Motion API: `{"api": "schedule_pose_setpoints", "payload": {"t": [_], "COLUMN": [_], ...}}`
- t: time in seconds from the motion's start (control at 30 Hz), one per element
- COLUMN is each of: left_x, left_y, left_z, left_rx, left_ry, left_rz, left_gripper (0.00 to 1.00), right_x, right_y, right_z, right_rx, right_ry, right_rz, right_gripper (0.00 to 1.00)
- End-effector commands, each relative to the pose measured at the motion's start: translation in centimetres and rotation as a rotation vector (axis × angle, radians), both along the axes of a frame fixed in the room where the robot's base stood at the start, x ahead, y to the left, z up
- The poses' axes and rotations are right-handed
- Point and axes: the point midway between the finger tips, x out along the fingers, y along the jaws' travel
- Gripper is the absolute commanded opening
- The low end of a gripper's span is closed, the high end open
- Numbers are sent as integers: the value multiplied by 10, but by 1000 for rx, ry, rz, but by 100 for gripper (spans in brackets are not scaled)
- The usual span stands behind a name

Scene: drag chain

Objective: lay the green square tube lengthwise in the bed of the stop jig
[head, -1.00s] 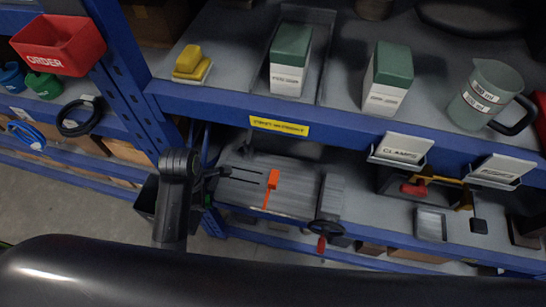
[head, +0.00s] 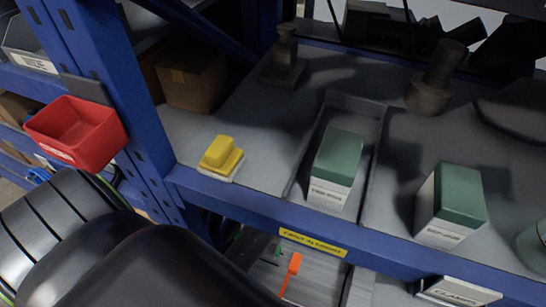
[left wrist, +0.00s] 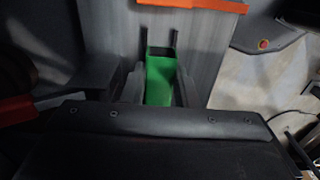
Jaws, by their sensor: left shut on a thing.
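The green square tube (left wrist: 160,80) shows in the left wrist view, between the fingers of my left gripper (left wrist: 158,92). The gripper is shut on it. A small bit of green (head: 278,250) shows in the head view beside the orange stop, probably the tube. The stop jig is a grey plate (head: 262,272) with an orange stop (head: 292,270) on the lower shelf. In the left wrist view its orange part (left wrist: 195,4) is at the top, beyond the tube. I cannot tell whether the tube touches the jig. My dark arm hides much of the jig in the head view.
The upper shelf's blue front beam (head: 235,205) overhangs the jig. Above stand two green-topped boxes (head: 338,158) (head: 460,195), one in a grey tray (head: 365,150), and a yellow block (head: 220,153). A red bin (head: 75,130) hangs on the left blue post.

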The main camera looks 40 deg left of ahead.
Motion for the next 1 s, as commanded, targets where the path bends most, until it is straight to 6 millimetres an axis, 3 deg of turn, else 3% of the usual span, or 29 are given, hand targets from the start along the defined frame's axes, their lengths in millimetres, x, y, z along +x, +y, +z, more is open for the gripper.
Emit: {"api": "schedule_pose_setpoints", "payload": {"t": [0.2, 0.5, 0.93, 0.97, 1.0], "left_x": [1, 1, 1, 1, 1], "left_y": [1, 1, 1, 0, 0], "left_z": [-17, -52, -58, -57, -57], "left_rx": [1, 1, 1, 0, 0], "left_ry": [-1, -1, -2, -2, -2], "left_rz": [0, -1, -1, -1, 0], "left_gripper": [0, 0, 0, 30, 36], "right_x": [-12, -10, -8, -8, -8], "right_y": [-18, -13, -3, -3, -4], "right_z": [-1, -7, -9, -9, -8], "right_rx": [-23, -16, -3, -3, -5], "right_ry": [17, 14, 10, 10, 10], "right_rz": [4, 2, -1, -1, 0], "right_gripper": [49, 49, 49, 49, 49]}}
